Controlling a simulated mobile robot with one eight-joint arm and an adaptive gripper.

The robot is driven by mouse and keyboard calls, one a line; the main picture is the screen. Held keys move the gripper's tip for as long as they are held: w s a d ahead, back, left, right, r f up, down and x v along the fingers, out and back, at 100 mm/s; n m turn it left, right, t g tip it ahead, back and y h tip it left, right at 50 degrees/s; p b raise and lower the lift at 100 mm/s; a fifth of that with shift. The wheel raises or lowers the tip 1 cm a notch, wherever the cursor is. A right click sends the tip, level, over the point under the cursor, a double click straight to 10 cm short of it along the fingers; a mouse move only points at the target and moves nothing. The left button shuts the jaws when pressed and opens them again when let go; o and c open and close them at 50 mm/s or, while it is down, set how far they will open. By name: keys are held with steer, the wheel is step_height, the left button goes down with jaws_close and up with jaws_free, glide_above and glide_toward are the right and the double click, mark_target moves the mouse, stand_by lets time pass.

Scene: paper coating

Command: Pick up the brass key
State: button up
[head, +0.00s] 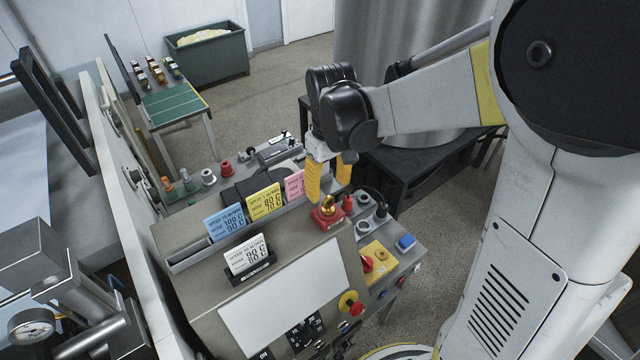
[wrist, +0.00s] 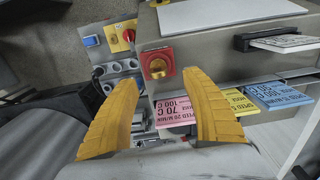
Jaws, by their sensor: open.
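The brass key (head: 327,207) stands in a red square housing (head: 326,220) on the right part of the grey console. In the wrist view the key (wrist: 157,66) shows as a small brass piece in the middle of the red housing (wrist: 171,55), near the tips of the fingers. My gripper (head: 328,192) has two yellow ribbed fingers pointing down, spread apart and empty. In the head view it hangs just above the key. In the wrist view my gripper (wrist: 160,80) is open, with the key between and slightly beyond its fingertips.
Blue (head: 226,222), yellow (head: 264,204) and pink (head: 295,185) cards stand in a slot left of the housing. A white card (head: 247,256) stands in a black holder in front. Red knobs and a yellow panel (head: 377,259) lie to the right.

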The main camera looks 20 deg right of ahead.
mark_target(328, 197)
steer(key=f, duration=0.6)
steer(key=shift+w+d+f+p, duration=0.15)
steer(key=shift+w+f+p, duration=0.1)
steer(key=shift+p, duration=0.15)
steer(key=shift+s+r, duration=0.1)
jaws_close()
